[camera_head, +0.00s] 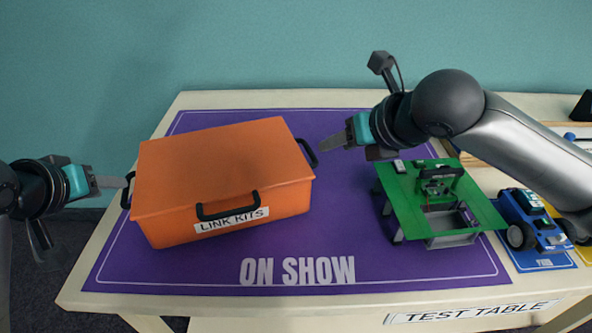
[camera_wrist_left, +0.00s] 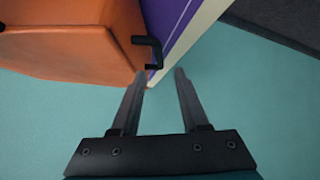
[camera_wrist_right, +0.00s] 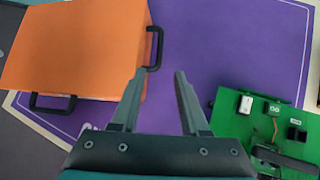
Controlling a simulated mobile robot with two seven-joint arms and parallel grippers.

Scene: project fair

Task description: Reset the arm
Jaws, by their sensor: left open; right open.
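My left gripper (camera_head: 112,182) is open and empty at the left side of the orange box, close to its left handle (camera_head: 128,190). In the left wrist view the fingers (camera_wrist_left: 160,85) point at the box's black handle (camera_wrist_left: 150,52), with nothing between them. My right gripper (camera_head: 330,145) is open, over the purple mat just right of the box. In the right wrist view its fingers (camera_wrist_right: 160,85) are empty, beside the box's right handle (camera_wrist_right: 154,48). I cannot tell if either gripper touches a handle.
The orange box (camera_head: 220,165), labelled LINK KITS, sits closed on the purple mat (camera_head: 340,225) on the test table (camera_head: 180,311). A green board assembly (camera_head: 400,190) stands at the right, partly below my right arm. A blue toy car (camera_head: 535,222) is beyond it. The mat's front is clear.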

